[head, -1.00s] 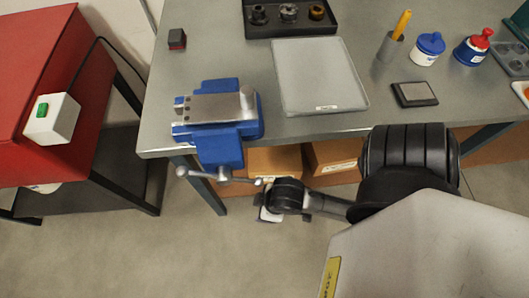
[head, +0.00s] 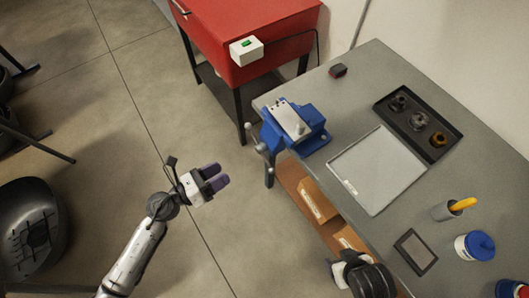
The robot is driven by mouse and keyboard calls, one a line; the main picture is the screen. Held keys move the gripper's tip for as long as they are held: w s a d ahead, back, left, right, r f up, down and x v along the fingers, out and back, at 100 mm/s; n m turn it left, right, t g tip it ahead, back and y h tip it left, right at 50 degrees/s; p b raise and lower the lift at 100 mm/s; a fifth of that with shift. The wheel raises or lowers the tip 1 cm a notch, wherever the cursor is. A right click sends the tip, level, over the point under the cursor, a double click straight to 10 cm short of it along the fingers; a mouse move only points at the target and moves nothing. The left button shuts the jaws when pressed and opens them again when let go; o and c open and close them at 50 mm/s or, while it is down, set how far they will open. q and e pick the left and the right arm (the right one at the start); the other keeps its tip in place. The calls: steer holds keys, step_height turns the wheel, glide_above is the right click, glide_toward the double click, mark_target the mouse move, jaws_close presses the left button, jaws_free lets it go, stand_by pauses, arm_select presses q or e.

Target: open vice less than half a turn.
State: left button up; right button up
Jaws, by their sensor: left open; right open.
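The blue vice (head: 311,141) with a grey metal top is mounted at the near left corner of the bench. Its handle bar (head: 259,149) sticks out past the bench edge, running roughly along that edge. My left gripper (head: 216,178) has two purple fingers, open and empty, over the floor to the left of the handle and apart from it. My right gripper (head: 341,271) is at the bottom, beside the bench's front edge and well away from the vice. It is open, but its fingers are mostly hidden by its own wrist.
Cardboard boxes (head: 318,202) sit on the shelf below. A red cabinet (head: 240,30) stands behind. Floor left of the vice is open.

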mark_target(257, 150)
arm_select(q)
steer(key=x, duration=1.3)
steer(key=shift+w+d, duration=0.1)
steer(key=shift+w, duration=0.05)
steer(key=shift+c, duration=0.3)
jaws_close()
